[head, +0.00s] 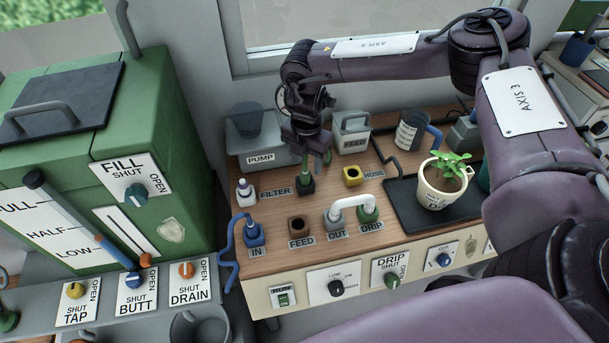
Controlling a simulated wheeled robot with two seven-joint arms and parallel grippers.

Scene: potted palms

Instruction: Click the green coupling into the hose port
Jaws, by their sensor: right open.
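A slim green piece, which looks like the green coupling (304,172), stands upright at the dark block (306,187) beside the FILTER label. I cannot tell how deep it sits. My right gripper (315,158) is open just above that block, with its fingers close to the green piece; contact is unclear. The yellow port (352,176) with the HOSE label (374,174) stands to the right, and its dark opening looks empty. My left gripper is not in view.
A blue hose (231,250) hangs at IN. A white-topped fitting (245,191) stands left of the gripper. A potted plant (440,190) stands on a dark tray (402,214) at right. The pump (257,147) is behind.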

